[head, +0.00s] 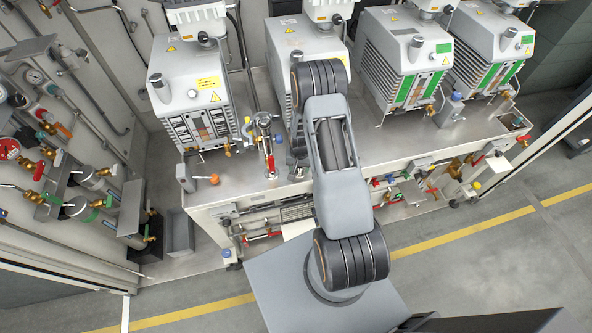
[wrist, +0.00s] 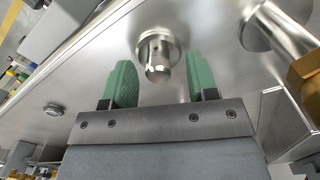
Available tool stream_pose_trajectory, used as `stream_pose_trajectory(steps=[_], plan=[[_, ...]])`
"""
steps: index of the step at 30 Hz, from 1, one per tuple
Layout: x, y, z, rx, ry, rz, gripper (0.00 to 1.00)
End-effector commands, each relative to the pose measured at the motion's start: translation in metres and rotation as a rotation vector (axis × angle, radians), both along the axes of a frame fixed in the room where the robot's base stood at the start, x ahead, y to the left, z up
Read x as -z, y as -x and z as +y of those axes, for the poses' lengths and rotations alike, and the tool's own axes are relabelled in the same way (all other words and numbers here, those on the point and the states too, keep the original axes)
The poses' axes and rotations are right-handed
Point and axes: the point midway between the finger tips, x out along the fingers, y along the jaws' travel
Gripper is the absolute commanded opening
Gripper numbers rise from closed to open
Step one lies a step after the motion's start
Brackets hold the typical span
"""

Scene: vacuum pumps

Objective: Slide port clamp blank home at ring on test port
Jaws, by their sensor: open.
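In the wrist view my gripper (wrist: 160,72) is open, with its two green fingers spread apart. A shiny steel piece with a round flange and a short round stub (wrist: 158,52) shows between and just beyond the fingertips, with visible space on both sides. It stands against the pale metal surface. It may be the port clamp blank or the test port; I cannot tell which. A ring cannot be made out clearly. In the head view my own arm hides the working spot, and the gripper cannot be made out there.
A steel pipe with a flange (wrist: 262,28) stands close to the right finger, beside a brass part (wrist: 306,74). A small round fitting (wrist: 54,109) sits at left. In the head view several grey pumps (head: 191,88) stand on the steel bench (head: 232,191); valves line the left wall.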

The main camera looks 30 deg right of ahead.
Motion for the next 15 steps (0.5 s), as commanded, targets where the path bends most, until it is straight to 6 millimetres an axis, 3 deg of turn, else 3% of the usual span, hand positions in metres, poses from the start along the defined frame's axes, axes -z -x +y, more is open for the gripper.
stream_pose_trajectory(steps=[11,15], plan=[[0.0070,-0.0003,0.0004,-0.001,0.001,-0.001,0.52],[0.0069,-0.0003,0.0006,-0.001,0.001,-0.001,0.39]])
